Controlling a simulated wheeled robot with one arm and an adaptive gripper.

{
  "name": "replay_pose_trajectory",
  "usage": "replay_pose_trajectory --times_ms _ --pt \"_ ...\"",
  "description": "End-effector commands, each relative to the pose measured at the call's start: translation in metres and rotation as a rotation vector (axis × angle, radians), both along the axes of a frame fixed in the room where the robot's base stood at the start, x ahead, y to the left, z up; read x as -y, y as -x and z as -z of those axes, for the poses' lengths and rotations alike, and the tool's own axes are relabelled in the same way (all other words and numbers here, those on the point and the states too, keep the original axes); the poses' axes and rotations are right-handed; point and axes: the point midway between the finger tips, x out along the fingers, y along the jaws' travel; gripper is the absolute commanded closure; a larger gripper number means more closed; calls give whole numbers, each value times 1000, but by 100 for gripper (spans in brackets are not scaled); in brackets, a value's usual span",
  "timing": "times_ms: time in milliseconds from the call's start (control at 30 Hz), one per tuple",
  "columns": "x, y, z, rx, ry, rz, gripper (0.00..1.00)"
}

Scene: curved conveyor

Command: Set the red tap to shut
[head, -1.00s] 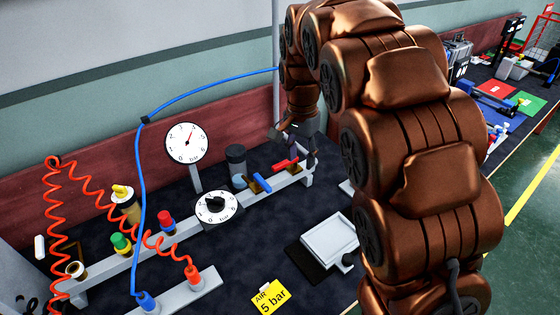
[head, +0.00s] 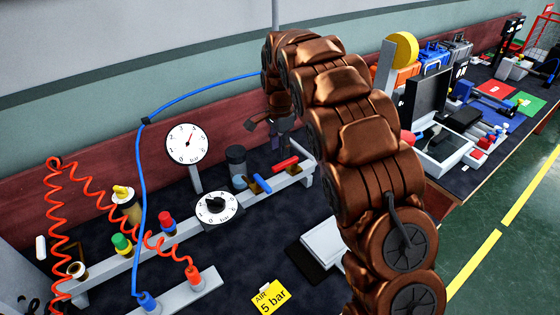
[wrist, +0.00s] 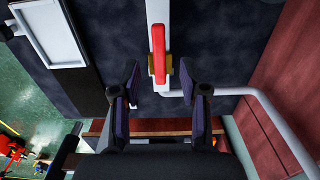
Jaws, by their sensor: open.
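The red tap (head: 285,163) sits at the right end of the pale pipe rail (head: 300,174). Its red handle lies along the rail. In the wrist view the red handle (wrist: 158,55) lies lengthwise over the rail, with a brass body showing on both sides. My gripper (wrist: 163,85) is open and empty. Its two dark fingers are apart, with the tap's near end in line between them in the picture. In the head view my gripper (head: 272,128) is above and behind the tap, not visibly touching it.
A blue tap (head: 262,184) stands just left of the red one, its handle across the rail. A round gauge (head: 188,143) and a dial (head: 215,207) stand further left. A white tray (head: 322,243) lies in front. A pipe (wrist: 225,91) bends off the rail's end.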

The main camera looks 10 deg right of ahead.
Motion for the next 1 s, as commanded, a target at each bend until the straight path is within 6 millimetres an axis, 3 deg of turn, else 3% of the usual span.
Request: replay_pose_trajectory --times_ms 400,700,1000 --pt "0 1 56 -5 1 0 56" --pt "0 1 61 -3 0 0 56" --pt "0 1 61 -3 0 0 85"
